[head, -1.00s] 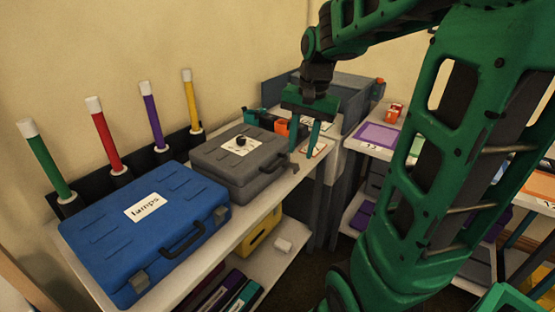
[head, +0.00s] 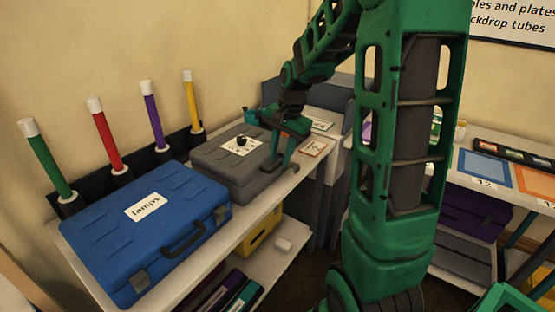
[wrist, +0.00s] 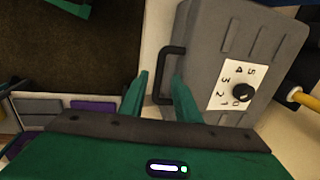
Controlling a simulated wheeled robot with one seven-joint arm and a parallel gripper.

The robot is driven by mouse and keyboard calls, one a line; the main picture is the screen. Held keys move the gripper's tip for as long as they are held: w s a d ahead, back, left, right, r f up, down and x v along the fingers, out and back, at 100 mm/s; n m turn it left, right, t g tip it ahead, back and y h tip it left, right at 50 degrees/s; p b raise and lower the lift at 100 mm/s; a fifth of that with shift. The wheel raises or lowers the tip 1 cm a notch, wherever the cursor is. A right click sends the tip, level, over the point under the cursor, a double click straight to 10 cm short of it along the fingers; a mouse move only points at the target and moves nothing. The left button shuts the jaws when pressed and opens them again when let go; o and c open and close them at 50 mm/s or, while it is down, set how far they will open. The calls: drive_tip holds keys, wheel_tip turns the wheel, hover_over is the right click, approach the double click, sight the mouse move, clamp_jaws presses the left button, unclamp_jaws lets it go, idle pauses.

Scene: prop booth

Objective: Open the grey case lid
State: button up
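The grey case (head: 225,168) lies on the shelf behind the blue case, with its lid closed. It fills the upper right of the wrist view (wrist: 222,45). Its lid carries a white numbered label (wrist: 226,82) with a black knob (wrist: 242,92); the knob also shows in the head view (head: 241,141). Its dark handle (wrist: 167,70) sticks out from the front side. My gripper (head: 280,160) is at the case's front right, open and empty. In the wrist view its fingers (wrist: 158,90) are apart around the handle's near end; contact cannot be told.
The blue case (head: 150,240) labelled lamps stands in front. Several coloured tubes (head: 105,135) stand upright along the wall behind. A card (head: 314,148) lies on the shelf right of my gripper. A yellow box (head: 259,232) is on the lower shelf.

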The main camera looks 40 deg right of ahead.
drive_tip(key=shift+w+f, duration=0.1)
drive_tip(key=shift+f, duration=0.65)
drive_tip(key=shift+c, duration=0.6)
